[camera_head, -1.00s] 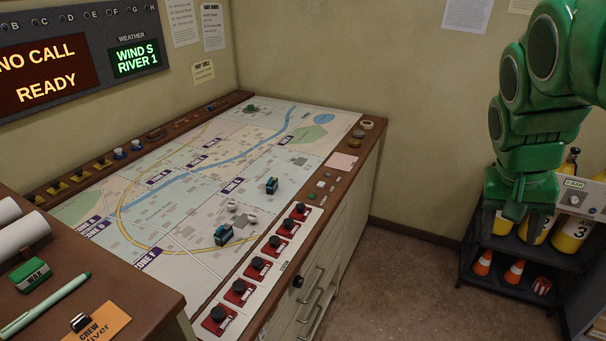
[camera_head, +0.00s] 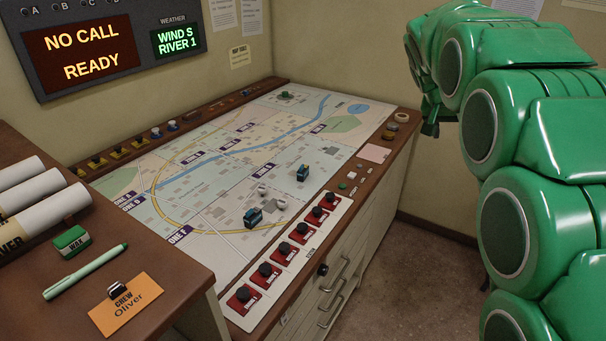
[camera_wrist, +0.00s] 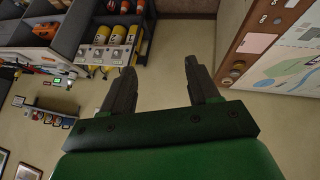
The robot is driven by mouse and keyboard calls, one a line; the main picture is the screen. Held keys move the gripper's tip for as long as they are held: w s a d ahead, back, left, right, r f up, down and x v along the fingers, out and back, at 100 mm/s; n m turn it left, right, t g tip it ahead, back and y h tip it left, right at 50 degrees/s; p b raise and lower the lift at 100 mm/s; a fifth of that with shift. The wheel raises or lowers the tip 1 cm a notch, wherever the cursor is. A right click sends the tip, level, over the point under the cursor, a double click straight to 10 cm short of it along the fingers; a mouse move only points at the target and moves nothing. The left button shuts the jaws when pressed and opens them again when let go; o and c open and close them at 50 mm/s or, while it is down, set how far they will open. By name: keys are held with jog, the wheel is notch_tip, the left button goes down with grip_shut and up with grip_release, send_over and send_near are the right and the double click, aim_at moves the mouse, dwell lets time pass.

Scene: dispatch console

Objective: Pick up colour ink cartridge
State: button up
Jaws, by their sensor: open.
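I cannot pick out a colour ink cartridge for certain in either view.
The map table (camera_head: 352,178) has a row of red plates with black knobs (camera_head: 283,251) along its front. A desk at left holds white rolls, a green wax box (camera_head: 71,242), a pen (camera_head: 86,271) and an orange crew card (camera_head: 126,304). A shelf with yellow cylinders (camera_wrist: 115,42) shows in the wrist view.

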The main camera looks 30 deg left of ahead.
jog(key=w+a+f+t, duration=0.1)
jog(key=w+a, duration=0.2)
jog(key=a, duration=0.4)
jog(key=w+a+t, duration=0.1)
jog(key=w+a, duration=0.2)
jog(key=a, duration=0.3)
jog(key=n+t+y, duration=0.1)
jog(key=t+y, duration=0.3)
jog(key=y, duration=0.1)
send_over(305, 166)
jog(key=s, duration=0.4)
notch_tip(305, 166, down, 7)
jog(key=f, duration=2.1)
jog(key=shift+s+d+f, duration=0.2)
jog(key=shift+d+f, duration=0.05)
jog(key=shift+d, duration=0.1)
jog(key=shift+x, duration=2.5)
jog(key=c, duration=1.1)
jog(key=shift+o, duration=0.2)
